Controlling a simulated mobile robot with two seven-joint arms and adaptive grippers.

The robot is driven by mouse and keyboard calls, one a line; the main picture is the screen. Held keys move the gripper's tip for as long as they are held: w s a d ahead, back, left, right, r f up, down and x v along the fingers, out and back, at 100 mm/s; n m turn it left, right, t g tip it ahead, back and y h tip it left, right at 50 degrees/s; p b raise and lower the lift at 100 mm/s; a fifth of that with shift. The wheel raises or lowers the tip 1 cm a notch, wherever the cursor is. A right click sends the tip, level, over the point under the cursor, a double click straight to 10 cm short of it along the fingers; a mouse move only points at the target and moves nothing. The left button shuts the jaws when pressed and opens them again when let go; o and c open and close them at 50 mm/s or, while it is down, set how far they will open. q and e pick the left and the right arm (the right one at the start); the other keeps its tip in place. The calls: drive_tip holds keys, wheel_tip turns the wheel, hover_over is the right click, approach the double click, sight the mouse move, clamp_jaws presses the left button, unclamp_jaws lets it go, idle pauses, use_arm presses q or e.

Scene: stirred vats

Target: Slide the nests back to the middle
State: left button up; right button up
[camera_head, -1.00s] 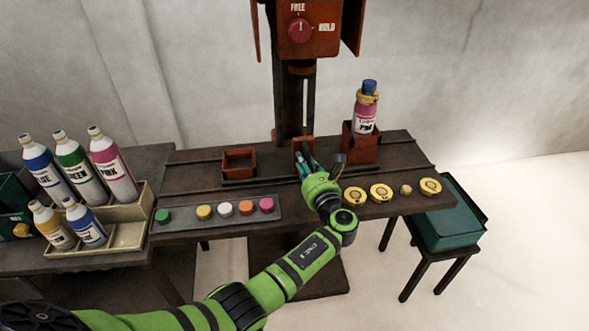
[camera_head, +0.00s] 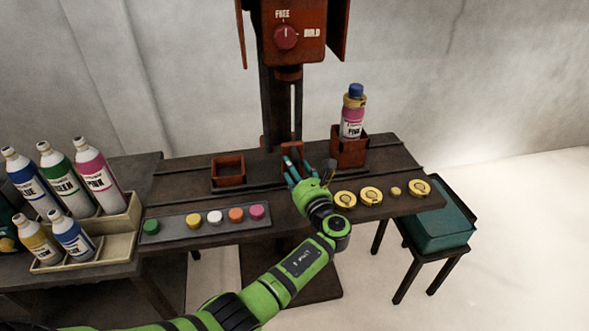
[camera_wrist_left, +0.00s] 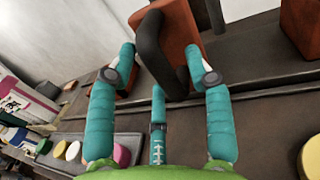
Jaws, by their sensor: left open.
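Three rust-red nests stand in a row on the dark bench's rail. The left nest (camera_head: 228,171) is an empty open box. The right nest (camera_head: 349,153) holds a pink-labelled bottle (camera_head: 352,115) with a blue cap, upright. The middle nest (camera_head: 291,149) is mostly hidden behind my left gripper (camera_head: 302,168). In the left wrist view, the teal fingers of that gripper (camera_wrist_left: 160,80) are spread on either side of an orange-red piece (camera_wrist_left: 182,38) with a dark handle-like bar (camera_wrist_left: 150,48). I cannot tell whether they touch it. My right gripper is not in view.
A red post head (camera_head: 292,35) with a FREE/HOLD knob (camera_head: 286,37) rises behind the middle. A strip of coloured pucks (camera_head: 206,228) and several yellow discs (camera_head: 371,195) lie along the front. Bottles in a beige rack (camera_head: 120,225) stand at left, a teal box (camera_head: 438,228) at right.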

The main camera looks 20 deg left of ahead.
use_arm(q)
drive_tip(key=v, duration=1.1)
drive_tip(key=shift+s+d, duration=0.2)
